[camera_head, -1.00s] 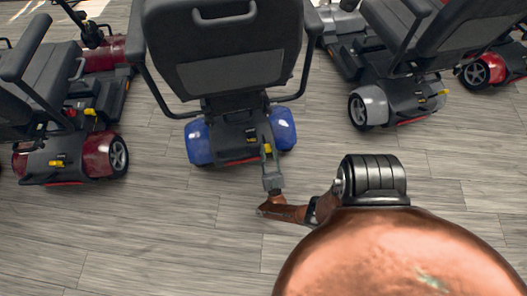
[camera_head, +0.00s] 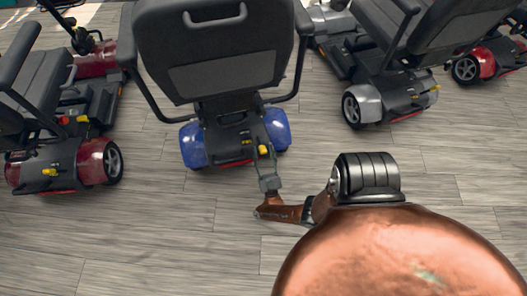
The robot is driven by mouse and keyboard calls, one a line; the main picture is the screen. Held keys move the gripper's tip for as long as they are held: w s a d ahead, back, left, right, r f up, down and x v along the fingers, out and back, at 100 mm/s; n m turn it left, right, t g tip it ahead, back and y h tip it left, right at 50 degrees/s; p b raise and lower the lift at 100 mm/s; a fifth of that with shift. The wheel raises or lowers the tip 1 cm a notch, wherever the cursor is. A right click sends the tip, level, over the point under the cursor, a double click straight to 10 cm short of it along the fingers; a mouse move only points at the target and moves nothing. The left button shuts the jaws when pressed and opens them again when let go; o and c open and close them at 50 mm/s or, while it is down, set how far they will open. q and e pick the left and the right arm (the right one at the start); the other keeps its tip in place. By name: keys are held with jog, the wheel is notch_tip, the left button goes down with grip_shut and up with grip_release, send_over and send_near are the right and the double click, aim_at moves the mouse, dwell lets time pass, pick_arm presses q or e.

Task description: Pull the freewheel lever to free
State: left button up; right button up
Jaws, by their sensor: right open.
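The scooter with blue rear fenders (camera_head: 277,129) stands in the middle with its back to me. A small yellow lever (camera_head: 263,150) shows low on the right of its rear cover. My right gripper (camera_head: 265,158) reaches up to this lever from below, its fingers open and partly overlapping it. I cannot tell whether they touch the lever. The lever's base and exact position are hard to make out. My left gripper is not in view.
A red scooter (camera_head: 94,158) stands on the left, with a grey scooter (camera_head: 369,104) on the right and another red one (camera_head: 468,68) beyond it. Each side gap shows bare floor. The grey plank floor (camera_head: 130,235) in front is clear.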

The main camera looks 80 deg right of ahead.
jog(key=s+a+f, duration=0.1)
jog(key=s+a, duration=0.1)
jog(key=a, duration=0.4)
jog(key=s+a+f, duration=0.1)
jog(key=s+a, duration=0.2)
jog(key=a, duration=0.4)
jog(key=shift+a, duration=0.15)
jog(key=shift+s, duration=0.1)
dwell(0.6)
